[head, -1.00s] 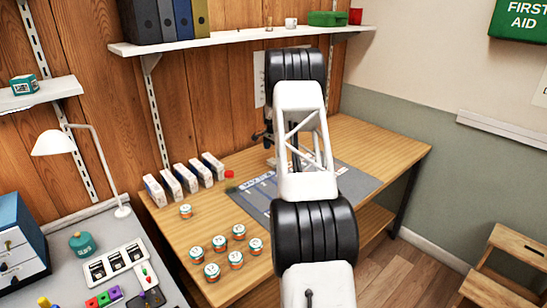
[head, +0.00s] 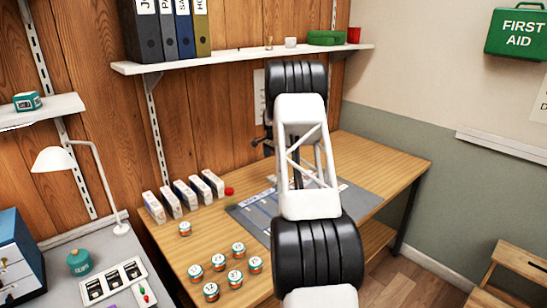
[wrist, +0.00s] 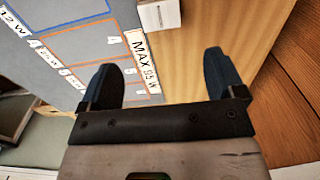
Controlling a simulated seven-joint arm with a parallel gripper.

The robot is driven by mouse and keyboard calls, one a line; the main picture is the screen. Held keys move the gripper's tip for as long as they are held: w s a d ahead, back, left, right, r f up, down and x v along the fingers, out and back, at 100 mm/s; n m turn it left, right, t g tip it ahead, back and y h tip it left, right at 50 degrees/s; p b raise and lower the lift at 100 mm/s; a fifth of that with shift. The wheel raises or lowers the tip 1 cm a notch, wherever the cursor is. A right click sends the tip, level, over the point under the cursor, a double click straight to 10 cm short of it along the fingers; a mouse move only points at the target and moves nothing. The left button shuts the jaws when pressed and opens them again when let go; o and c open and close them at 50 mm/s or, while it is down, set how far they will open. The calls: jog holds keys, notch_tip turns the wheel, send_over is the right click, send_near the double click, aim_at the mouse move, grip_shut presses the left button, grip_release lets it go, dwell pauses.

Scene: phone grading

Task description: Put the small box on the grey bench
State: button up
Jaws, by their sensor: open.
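A small teal box (head: 27,101) with a pale label sits on the white wall shelf at the left of the head view. It may be the small box of the task. The grey bench (head: 112,252) is at lower left, below that shelf. My gripper (wrist: 158,85) is open in the wrist view, with nothing between its fingers. It is above the wooden table (wrist: 232,22) and the grey printed mat (wrist: 60,62). A white box (wrist: 158,14) lies past the fingertips at the top edge, partly cut off. In the head view my arm hides most of the gripper.
Several upright white boxes (head: 182,194) stand at the table's back left, with several small tins (head: 195,271) in front. A long shelf (head: 230,58) hangs above.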

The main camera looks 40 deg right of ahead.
jog(key=s+a+r+n, duration=0.2)
jog(key=s+a+r, duration=0.1)
jog(key=a+r, duration=0.6)
jog(key=s+a+r+n, duration=0.2)
jog(key=a+r, duration=0.4)
jog(key=a, duration=0.5)
jog(key=s+a+r+n, duration=0.2)
jog(key=s+a+r, duration=0.1)
jog(key=s+a, duration=0.3)
jog(key=s+a+r+n+t, duration=0.1)
jog(key=s+a+r, duration=0.25)
jog(key=a, duration=0.45)
jog(key=s+a+r+n, duration=0.2)
jog(key=s+a+r, duration=0.2)
jog(key=a, duration=0.2)
jog(key=s+a+r+n+t, duration=0.1)
jog(key=s+a+n, duration=0.3)
jog(key=s+a, duration=1.3)
jog(key=s+a+f+n, duration=0.2)
jog(key=s, duration=0.8)
jog(key=s+a+f+n, duration=0.2)
jog(key=s+a+f, duration=0.1)
jog(key=s, duration=0.8)
jog(key=shift+a+f+n+t, duration=0.3)
jog(key=shift+f+n, duration=0.05)
jog(key=shift+n, duration=0.05)
